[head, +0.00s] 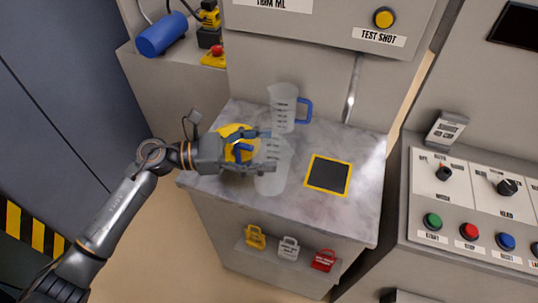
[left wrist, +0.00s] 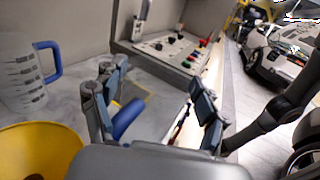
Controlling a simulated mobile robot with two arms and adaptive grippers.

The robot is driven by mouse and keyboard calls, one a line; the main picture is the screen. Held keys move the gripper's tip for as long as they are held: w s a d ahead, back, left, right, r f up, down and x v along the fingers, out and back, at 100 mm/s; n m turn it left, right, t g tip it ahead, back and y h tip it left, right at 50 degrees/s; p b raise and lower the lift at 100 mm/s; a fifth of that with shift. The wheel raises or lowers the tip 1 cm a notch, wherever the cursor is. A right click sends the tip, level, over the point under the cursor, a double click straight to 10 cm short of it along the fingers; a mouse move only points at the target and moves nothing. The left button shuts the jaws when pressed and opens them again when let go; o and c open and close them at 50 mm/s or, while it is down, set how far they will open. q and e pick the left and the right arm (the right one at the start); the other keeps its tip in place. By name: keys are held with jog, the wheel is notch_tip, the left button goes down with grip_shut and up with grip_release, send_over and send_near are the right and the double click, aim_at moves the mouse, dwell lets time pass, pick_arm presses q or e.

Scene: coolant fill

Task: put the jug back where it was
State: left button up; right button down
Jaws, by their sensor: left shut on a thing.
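A clear jug (head: 272,180) with dark markings is at the front of the marble counter (head: 215,185). My left gripper (head: 266,152) reaches in from the left, its fingers around the jug's blue handle (head: 243,147). The handle also shows between the fingers in the left wrist view (left wrist: 128,118). The fingers hide part of this jug, and I cannot tell whether its base touches the counter. A second clear jug (head: 283,108) with a blue handle stands upright behind it, and shows at left in the wrist view (left wrist: 20,82). My right gripper is not in view.
A yellow round vessel (head: 232,131) sits behind my left gripper, close to it. A black square with a yellow border (head: 328,175) lies on the counter to the right. A metal tube (head: 353,90) hangs above. A control panel (head: 470,195) stands at right.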

pick_arm(q)
jog(key=shift+w+d+f, duration=0.2)
jog(key=shift+d+f, duration=0.1)
jog(key=shift+f, duration=0.2)
jog(key=f+p, duration=0.1)
jog(key=f, duration=0.2)
jog(key=shift+d+f+p, duration=0.1)
jog(key=shift+d+p, duration=0.2)
jog(key=shift+p, duration=0.05)
jog(key=shift+f, duration=0.2)
jog(key=shift+a+f+b, duration=0.1)
jog(key=shift+f+b, duration=0.15)
jog(key=shift+b, duration=0.1)
jog(key=o, duration=1.8)
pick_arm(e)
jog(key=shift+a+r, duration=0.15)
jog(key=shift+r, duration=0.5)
pick_arm(q)
jog(key=shift+r, duration=0.1)
